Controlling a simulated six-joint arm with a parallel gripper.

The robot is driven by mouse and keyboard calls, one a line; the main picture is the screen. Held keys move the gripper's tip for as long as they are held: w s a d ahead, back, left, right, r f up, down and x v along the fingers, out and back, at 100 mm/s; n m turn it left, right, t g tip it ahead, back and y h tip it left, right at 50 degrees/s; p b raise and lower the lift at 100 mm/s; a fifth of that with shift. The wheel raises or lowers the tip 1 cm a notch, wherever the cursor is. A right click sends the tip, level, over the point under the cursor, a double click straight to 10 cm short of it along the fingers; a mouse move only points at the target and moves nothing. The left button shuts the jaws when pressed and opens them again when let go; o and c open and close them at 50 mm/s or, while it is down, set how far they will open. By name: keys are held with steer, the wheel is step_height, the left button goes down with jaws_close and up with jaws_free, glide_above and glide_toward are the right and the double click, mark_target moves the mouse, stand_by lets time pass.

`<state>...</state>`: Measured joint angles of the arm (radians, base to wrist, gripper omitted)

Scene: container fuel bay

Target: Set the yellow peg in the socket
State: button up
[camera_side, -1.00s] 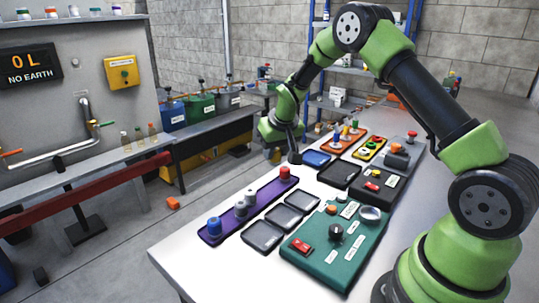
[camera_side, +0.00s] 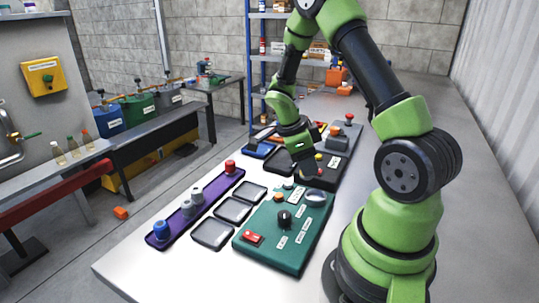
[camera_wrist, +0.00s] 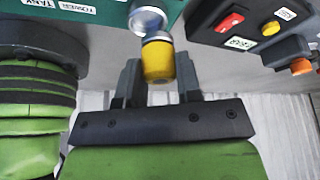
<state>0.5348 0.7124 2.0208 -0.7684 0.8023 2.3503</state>
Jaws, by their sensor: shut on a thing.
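The yellow peg (camera_wrist: 159,62) is between the two fingers of my gripper (camera_wrist: 160,82) in the wrist view, with a dark band and pale end towards the socket. The socket is a silvery cup (camera_wrist: 148,18) on the teal panel (camera_wrist: 100,12). The peg's end overlaps the cup's near rim in the picture; I cannot tell whether they touch. In the side view my gripper (camera_side: 312,172) is beyond the silvery cup (camera_side: 316,198) at the far end of the teal panel (camera_side: 262,255). The peg is too small or hidden to make out there.
A black panel (camera_wrist: 215,33) with a red switch (camera_wrist: 230,22) and a yellow button (camera_wrist: 271,28) is close to the gripper. A purple tray (camera_side: 205,195) with several pegs lies left of the teal panel, with grey trays (camera_side: 213,234) between.

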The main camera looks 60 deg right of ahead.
steer(key=s+m+y, duration=0.1)
steer(key=s+m, duration=0.1)
steer(key=m, duration=0.1)
steer(key=shift+s, duration=0.4)
glide_above(315, 199)
steer(key=shift+f, duration=2.05)
steer(key=shift+f, duration=0.7)
steer(key=o, duration=1.4)
step_height(315, 199, up, 8)
